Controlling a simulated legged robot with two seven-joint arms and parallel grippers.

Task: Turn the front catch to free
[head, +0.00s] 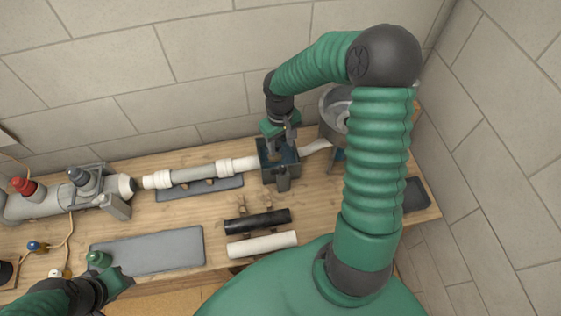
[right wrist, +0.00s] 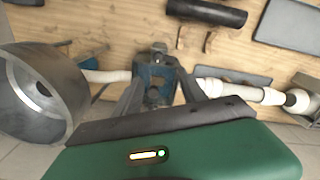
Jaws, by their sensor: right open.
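A dark blue clamp block (head: 268,152) sits on the bench around the pipe line. A dark grey catch (head: 283,180) is on its front side, facing me. In the right wrist view the blue block (right wrist: 158,72) lies between and beyond the fingers, with the catch (right wrist: 159,47) at its far end. My right gripper (head: 284,140) is open and comes down from above over the block. Whether a finger touches it I cannot tell. My left gripper (head: 122,279) is low at the left, by the grey mat, away from the block; its jaw opening is unclear.
A white-ended pipe (head: 200,173) runs left from the block. A grey round drum (head: 333,108) stands close on its right. A black tube (head: 257,221) and a white tube (head: 262,244) lie in front. A grey mat (head: 150,250) and valve assembly (head: 70,198) are left.

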